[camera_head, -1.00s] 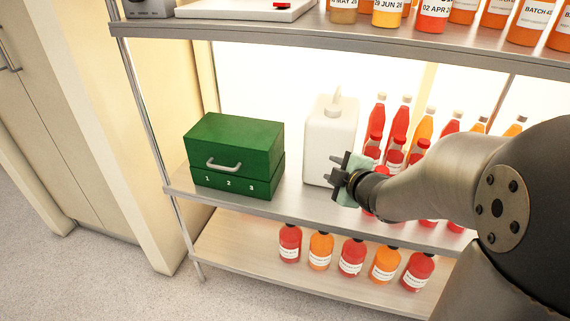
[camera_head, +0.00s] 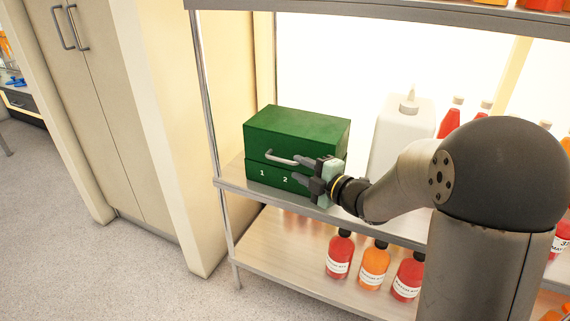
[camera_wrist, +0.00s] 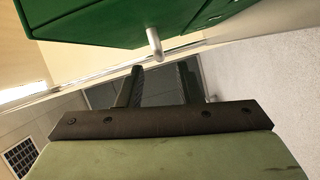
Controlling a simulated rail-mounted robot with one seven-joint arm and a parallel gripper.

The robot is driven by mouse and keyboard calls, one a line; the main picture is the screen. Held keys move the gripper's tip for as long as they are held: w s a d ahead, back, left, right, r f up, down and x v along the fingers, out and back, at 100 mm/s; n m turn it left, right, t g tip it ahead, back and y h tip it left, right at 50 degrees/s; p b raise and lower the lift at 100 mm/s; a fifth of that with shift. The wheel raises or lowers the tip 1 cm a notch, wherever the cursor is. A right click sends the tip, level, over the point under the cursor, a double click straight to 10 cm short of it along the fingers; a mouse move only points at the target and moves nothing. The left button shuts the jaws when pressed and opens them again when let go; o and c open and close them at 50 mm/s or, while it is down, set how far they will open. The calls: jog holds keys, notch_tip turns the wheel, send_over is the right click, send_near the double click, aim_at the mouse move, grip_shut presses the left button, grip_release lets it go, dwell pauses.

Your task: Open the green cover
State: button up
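The green box with its green cover (camera_head: 298,127) stands on the middle shelf, its cover down on the numbered base (camera_head: 274,178). A pale grey handle (camera_head: 283,160) is on the cover's front. My gripper (camera_head: 305,172) is in front of the right part of the box, its two fingers apart and pointing left near the handle's right end. In the wrist view, the green cover (camera_wrist: 90,22) and the handle's end (camera_wrist: 154,44) show above the open fingers (camera_wrist: 158,88). The handle does not appear to be between the fingers. The box's right front is partly hidden by my gripper.
A white jug (camera_head: 400,135) stands right of the box, behind my arm. Red bottles (camera_head: 449,121) stand further right. Several red and orange bottles (camera_head: 374,265) stand on the lower shelf. A shelf post (camera_head: 206,100) rises left of the box.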

aim_at(284, 161)
jog(key=x, duration=0.6)
jog(key=shift+w+a+b, duration=0.2)
jog(key=shift+b, duration=0.1)
jog(key=shift+c, duration=0.2)
grip_shut()
